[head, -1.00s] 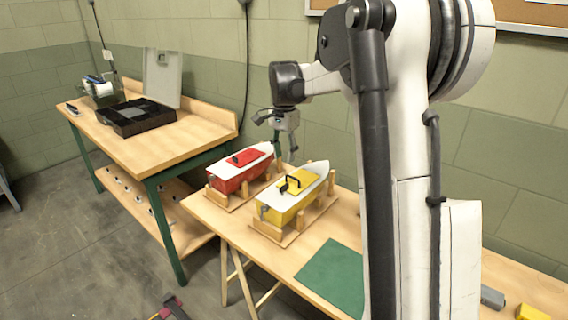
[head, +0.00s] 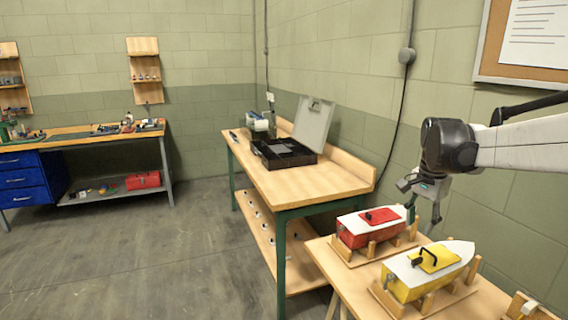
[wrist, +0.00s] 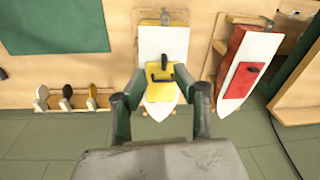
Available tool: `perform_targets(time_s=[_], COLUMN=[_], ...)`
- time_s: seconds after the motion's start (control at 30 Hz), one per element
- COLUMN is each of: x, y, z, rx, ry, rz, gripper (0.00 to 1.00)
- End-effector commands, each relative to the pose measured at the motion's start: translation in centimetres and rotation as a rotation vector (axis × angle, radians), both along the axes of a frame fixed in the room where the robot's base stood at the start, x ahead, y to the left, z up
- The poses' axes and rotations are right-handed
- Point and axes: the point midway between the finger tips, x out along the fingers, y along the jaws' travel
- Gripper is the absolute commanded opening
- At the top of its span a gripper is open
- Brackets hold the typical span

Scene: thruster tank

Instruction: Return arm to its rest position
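My gripper (head: 422,205) hangs from my arm at the right of the head view, above and behind the red boat. In the wrist view my gripper (wrist: 160,102) has its fingers spread apart with nothing held between them. The white and yellow boat (head: 430,268) with a black handle on its yellow hatch sits on a wooden cradle. In the wrist view the yellow boat (wrist: 162,45) shows beyond and between the fingers. The white and red boat (head: 372,226) sits on its own cradle beside it; it also shows in the wrist view (wrist: 245,65).
A workbench (head: 300,189) holds an open black case (head: 284,153) with its lid raised. A blue drawer unit (head: 32,180) and a red toolbox (head: 143,180) stand far left. A green mat (wrist: 55,25) shows in the wrist view. Floor (head: 150,260) at left is clear.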

Motion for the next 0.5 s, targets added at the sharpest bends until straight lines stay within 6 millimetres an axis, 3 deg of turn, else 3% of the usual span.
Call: perform_targets(time_s=[0.2,0.5], x=[-4.7,-11.4], y=[4.0,8.4], z=[2.0,2.8], rx=[-0.039,-0.106], ry=[-0.081,-0.190], rz=[0.173,0.409], gripper=[0.29,0.29])
